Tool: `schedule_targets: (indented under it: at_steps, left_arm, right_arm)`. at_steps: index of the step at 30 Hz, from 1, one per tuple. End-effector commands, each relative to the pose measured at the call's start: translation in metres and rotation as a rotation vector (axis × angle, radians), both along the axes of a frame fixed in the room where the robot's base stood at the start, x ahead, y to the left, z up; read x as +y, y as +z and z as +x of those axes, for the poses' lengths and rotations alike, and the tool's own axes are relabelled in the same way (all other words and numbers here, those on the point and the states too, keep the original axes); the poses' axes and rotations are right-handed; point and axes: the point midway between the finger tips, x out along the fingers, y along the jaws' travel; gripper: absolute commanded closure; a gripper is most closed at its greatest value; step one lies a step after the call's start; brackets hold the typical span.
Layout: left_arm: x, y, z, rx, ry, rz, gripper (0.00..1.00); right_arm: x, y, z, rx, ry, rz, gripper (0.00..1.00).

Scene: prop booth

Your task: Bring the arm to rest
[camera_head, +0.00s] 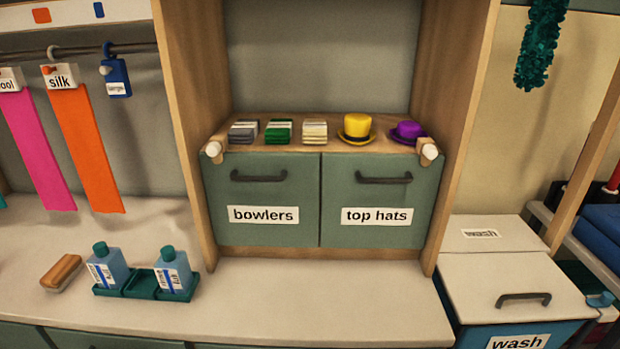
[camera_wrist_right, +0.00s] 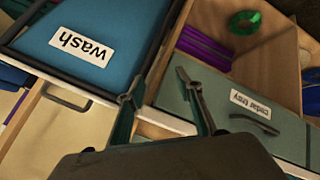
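My right gripper (camera_wrist_right: 155,90) shows in the right wrist view, with its two dark fingers spread apart and nothing held between them. Behind the fingers are the blue wash bin (camera_wrist_right: 110,25), on the left, and a grey-green drawer front labelled "cedar tray" (camera_wrist_right: 285,128), on the right. Whether the fingers touch either one, I cannot tell. Neither gripper shows in the head view, and my left gripper is in no view.
In the head view, the cabinet (camera_head: 262,210) has "bowlers" and "top hats" doors, with a yellow hat (camera_head: 357,128) and a purple hat (camera_head: 408,131) on top.

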Motion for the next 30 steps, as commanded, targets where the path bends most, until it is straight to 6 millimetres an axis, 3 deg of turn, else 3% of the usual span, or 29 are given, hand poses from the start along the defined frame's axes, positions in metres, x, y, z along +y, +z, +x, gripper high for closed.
schedule_targets:
  at_steps: [11, 23, 30]
  left_arm:
    - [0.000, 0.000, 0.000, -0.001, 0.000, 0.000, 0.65]
    - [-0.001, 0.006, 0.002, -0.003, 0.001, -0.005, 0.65]
    - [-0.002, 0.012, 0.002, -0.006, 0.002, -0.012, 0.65]
  right_arm:
    - [-0.069, -0.025, -0.064, 0.220, -0.065, -0.303, 0.64]
    - [-0.013, -0.068, -0.040, 0.112, -0.002, -0.093, 0.64]
    - [0.035, -0.101, -0.032, 0.022, 0.029, 0.110, 0.64]
